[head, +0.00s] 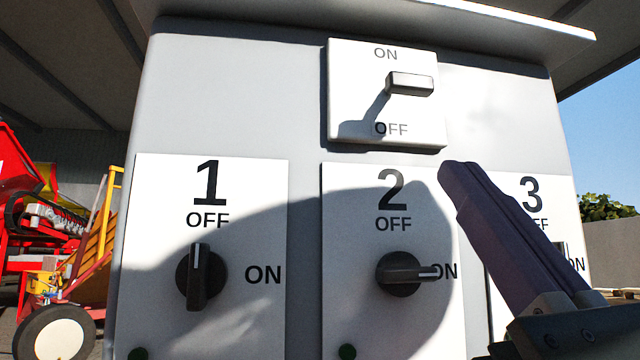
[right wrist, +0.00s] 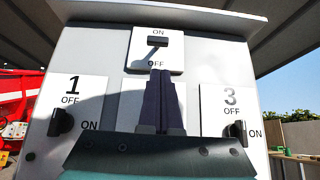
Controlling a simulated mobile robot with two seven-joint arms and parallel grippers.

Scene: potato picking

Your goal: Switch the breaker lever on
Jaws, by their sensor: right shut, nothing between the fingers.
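The breaker lever (head: 410,84) is a grey bar on a white plate (head: 350,105) high on the cabinet. ON is printed above it and OFF below. The bar sits nearer the ON word, clearest in the right wrist view (right wrist: 158,40). My right gripper (head: 455,170) comes in from the lower right, its dark fingers shut together and empty. Its tips are below and right of the lever in the head view, apart from it in the picture. In the right wrist view the fingertips (right wrist: 161,73) point up just below the plate. My left gripper is not in view.
Below are rotary switches: knob 1 (head: 200,277) points up to OFF, knob 2 (head: 403,273) points right to ON. Panel 3 (head: 508,260) is partly hidden by my gripper. A roof edge (head: 500,22) overhangs the cabinet. Red machinery (head: 20,215) stands at the left.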

